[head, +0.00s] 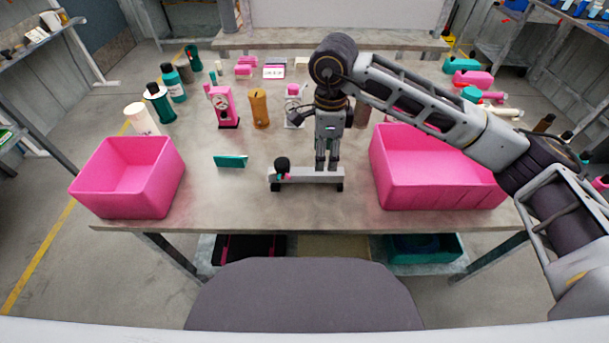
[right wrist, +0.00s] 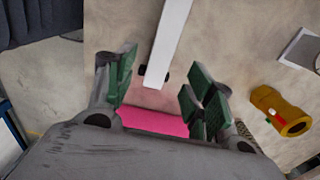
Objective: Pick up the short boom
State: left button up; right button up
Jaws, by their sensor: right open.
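The short boom, as far as I can tell, is the light grey bar (head: 316,174) lying across the front middle of the table on dark feet. A black knob with small teal and pink parts (head: 281,168) sits at its left end. In the right wrist view the bar (right wrist: 170,35) reaches toward the space between the fingers. My right gripper (head: 327,167) points down over the right half of the bar, fingers open. In the right wrist view, the open fingers (right wrist: 162,80) hold nothing. I cannot tell whether they touch the bar. My left gripper is not in view.
A pink bin (head: 145,205) stands at the front left and a wider pink bin (head: 435,196) close right of the bar. A teal block (head: 230,161) lies left of it. A pink pump (head: 222,106), an orange cylinder (head: 259,108) and several bottles stand behind.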

aim_at(320, 173)
jog(key=shift+f, duration=1.55)
jog(key=shift+f, duration=0.1)
jog(key=shift+a+f, duration=0.2)
jog(key=shift+f, duration=0.35)
jog(key=shift+a+f, duration=0.2)
jog(key=shift+f, duration=1.75)
jog(key=shift+c, duration=0.3)
grip_shut()
